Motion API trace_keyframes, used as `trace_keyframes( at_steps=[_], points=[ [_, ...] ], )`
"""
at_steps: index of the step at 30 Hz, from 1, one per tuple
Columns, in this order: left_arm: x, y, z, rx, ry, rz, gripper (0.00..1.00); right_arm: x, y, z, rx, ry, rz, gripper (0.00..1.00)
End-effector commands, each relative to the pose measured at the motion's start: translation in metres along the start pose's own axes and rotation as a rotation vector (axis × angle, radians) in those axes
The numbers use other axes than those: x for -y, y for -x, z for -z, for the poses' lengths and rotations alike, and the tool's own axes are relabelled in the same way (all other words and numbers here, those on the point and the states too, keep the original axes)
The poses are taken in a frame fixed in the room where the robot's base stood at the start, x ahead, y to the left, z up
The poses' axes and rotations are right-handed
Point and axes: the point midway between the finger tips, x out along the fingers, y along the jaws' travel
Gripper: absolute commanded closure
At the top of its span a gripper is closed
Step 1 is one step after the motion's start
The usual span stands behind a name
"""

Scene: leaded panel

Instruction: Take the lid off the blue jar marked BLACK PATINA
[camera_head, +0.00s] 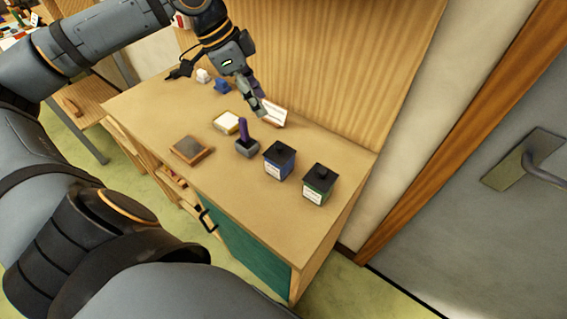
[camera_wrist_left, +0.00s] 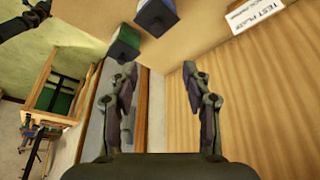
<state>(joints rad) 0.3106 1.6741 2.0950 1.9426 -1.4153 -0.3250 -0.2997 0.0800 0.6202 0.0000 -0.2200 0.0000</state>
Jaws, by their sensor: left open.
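The blue jar (camera_head: 278,163) stands on the cabinet top with its dark lid (camera_head: 281,151) on. Its white label is too small to read in the head view. In the left wrist view a blue jar (camera_wrist_left: 157,17) shows at the top edge, partly cut off. My left gripper (camera_head: 262,109) is above the back of the cabinet top, behind and to the left of the blue jar, apart from it. In the left wrist view its two fingers (camera_wrist_left: 160,75) are spread with nothing between them. My right gripper cannot be made out.
A green jar (camera_head: 318,184) with a dark lid stands right of the blue jar. A purple-handled tool in a grey holder (camera_head: 246,146), a yellow-edged white block (camera_head: 226,122) and a brown-framed pad (camera_head: 191,150) lie left. A white card (camera_head: 275,113) stands by the wooden back panel (camera_head: 330,70).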

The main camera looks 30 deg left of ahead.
Motion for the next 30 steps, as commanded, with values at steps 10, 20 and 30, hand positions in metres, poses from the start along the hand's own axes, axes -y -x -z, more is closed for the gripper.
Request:
trace_keyframes(
  at_steps=[10, 20, 30],
  points=[
    [0.000, -0.046, -0.019, 0.000, 0.000, 0.000, 0.51, 0.004, -0.050, -0.005, 0.001, 0.000, 0.000, 0.60],
    [-0.001, -0.079, -0.015, -0.004, -0.003, -0.010, 0.51, 0.001, -0.016, -0.002, 0.000, 0.000, 0.000, 0.60],
    [-0.001, -0.098, -0.018, 0.000, 0.001, 0.001, 0.51, 0.001, -0.005, -0.001, 0.001, 0.000, 0.000, 0.60]
  ],
)
